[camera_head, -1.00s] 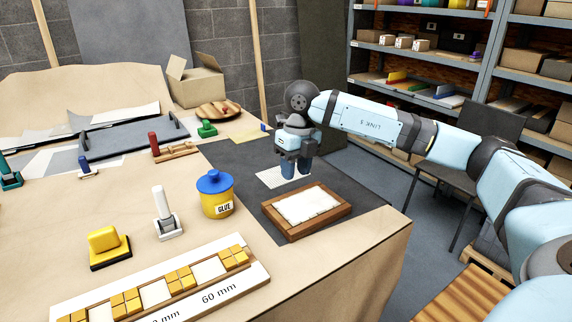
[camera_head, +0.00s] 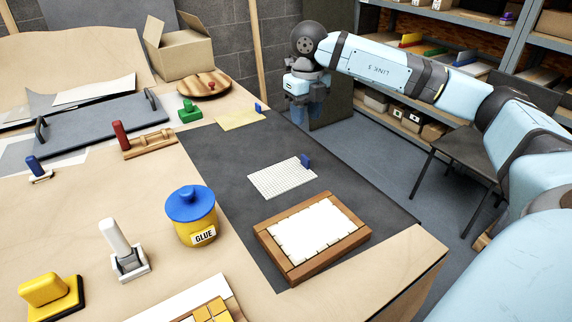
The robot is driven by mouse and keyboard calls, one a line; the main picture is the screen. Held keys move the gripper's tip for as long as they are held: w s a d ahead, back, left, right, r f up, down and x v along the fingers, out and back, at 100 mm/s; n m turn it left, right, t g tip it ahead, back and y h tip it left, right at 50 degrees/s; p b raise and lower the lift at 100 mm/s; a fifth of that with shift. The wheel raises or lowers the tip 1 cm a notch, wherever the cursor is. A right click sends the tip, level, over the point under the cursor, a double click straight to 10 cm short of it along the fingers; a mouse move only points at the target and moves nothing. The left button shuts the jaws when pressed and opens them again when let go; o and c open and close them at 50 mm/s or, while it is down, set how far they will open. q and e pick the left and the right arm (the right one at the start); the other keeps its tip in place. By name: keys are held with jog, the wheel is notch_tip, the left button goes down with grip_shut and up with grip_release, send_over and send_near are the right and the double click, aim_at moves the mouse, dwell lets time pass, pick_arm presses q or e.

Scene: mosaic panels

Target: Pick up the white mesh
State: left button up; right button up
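The white mesh (camera_head: 283,181) is a thin gridded sheet lying flat on the dark mat (camera_head: 235,160). A small blue tab (camera_head: 306,161) stands at its far right corner. My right gripper (camera_head: 307,114) hangs fingers down beyond the mesh, above and past the table's far right edge. Its two blue fingers show apart with nothing visible between them, and it does not touch the mesh. My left gripper is out of view.
A wooden frame with a white panel (camera_head: 310,231) lies in front of the mesh. A yellow glue pot (camera_head: 192,216) stands left of it. A yellow sheet with a blue tab (camera_head: 240,118) lies behind.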

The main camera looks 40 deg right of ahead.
aim_at(304, 156)
notch_tip(304, 156, down, 9)
jog(key=shift+r+b, duration=0.15)
jog(key=shift+b, duration=0.4)
notch_tip(304, 156, down, 5)
jog(key=shift+w+d+b, duration=0.1)
jog(key=shift+d+b, duration=0.05)
jog(key=shift+b, duration=0.25)
grip_shut()
